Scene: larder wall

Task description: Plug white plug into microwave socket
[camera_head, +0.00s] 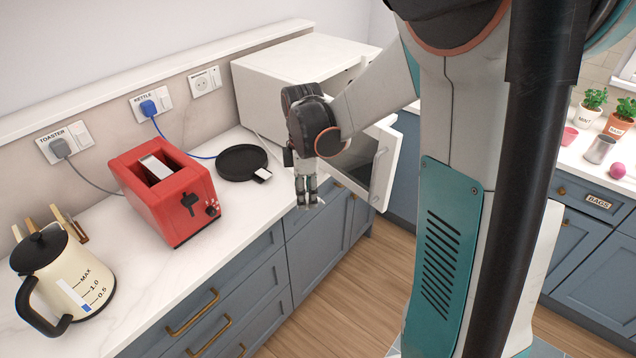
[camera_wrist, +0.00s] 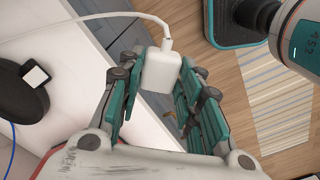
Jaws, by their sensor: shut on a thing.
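The white plug (camera_wrist: 160,70) is between the fingers of my gripper (camera_wrist: 158,88) in the wrist view, with its white cord (camera_wrist: 90,20) running up and to the left. In the head view my gripper (camera_head: 309,193) is above the counter's front edge, and the plug's shape there is hard to make out. An empty white socket (camera_head: 204,81) with a switch is on the wall at left of the white microwave (camera_head: 290,80). Its label is too small to read. The gripper is well apart from this socket.
The microwave door (camera_head: 380,165) hangs open close to my gripper. A red toaster (camera_head: 167,190), a black round base (camera_head: 242,162) and a cream kettle (camera_head: 62,275) stand on the counter. The toaster socket (camera_head: 66,140) and kettle socket (camera_head: 150,103) hold plugs.

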